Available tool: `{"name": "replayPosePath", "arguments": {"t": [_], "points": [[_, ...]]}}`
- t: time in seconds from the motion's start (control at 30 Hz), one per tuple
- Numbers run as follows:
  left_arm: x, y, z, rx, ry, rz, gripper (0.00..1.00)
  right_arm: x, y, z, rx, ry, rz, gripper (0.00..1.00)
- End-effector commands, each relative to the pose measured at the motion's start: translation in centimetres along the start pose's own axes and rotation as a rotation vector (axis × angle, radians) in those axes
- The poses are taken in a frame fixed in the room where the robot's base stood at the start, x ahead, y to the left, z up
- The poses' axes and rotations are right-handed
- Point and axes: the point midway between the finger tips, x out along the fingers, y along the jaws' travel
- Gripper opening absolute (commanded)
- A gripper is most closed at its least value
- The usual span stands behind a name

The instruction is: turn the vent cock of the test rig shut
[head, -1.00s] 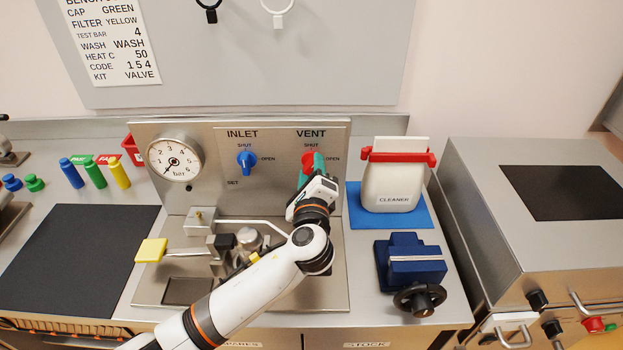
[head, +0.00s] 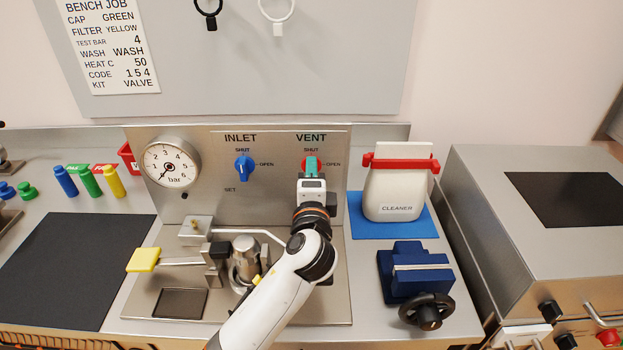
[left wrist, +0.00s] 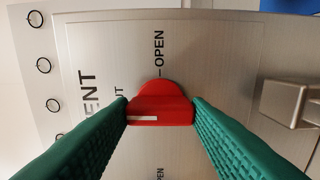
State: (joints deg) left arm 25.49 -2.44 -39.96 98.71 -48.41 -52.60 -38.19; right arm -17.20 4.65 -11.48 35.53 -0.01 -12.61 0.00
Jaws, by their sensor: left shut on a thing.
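The vent cock (head: 304,163) is a red knob under the VENT label on the upright panel of the test rig (head: 215,190). In the left wrist view the cock (left wrist: 170,108) shows large, its white mark on the side toward the partly hidden SHUT label. The long side of its handle lies along that SHUT direction, across the direction of OPEN. My left gripper (head: 312,165) is shut on the cock, with green fingers (left wrist: 160,112) touching both ends of the handle. In the head view the gripper hides part of the cock. My right gripper is not in view.
The blue inlet cock (head: 244,167) and a pressure gauge (head: 171,164) are left of the vent cock. A cleaner container (head: 394,190) stands on a blue mat to the right, with a blue vise (head: 413,270) in front. A yellow-ended lever (head: 143,260) sticks out left.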

Motion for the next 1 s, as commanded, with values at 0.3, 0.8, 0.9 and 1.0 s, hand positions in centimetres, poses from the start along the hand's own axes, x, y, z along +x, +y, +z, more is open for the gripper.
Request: {"name": "replayPosePath", "arguments": {"t": [0.3,0.8,0.9,1.0], "points": [[0.0,-0.1,0.0,-0.005,0.0,-0.003,0.21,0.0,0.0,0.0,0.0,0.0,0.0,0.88],[-0.1,-0.1,0.0,-0.004,0.0,-0.001,0.65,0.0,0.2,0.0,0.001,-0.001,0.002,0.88],[-0.6,-0.2,0.1,-0.004,-0.001,-0.002,0.65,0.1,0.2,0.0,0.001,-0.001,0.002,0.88],[-2.0,-0.2,0.1,-0.006,-0.002,-0.002,0.65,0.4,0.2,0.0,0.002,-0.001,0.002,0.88]]}}
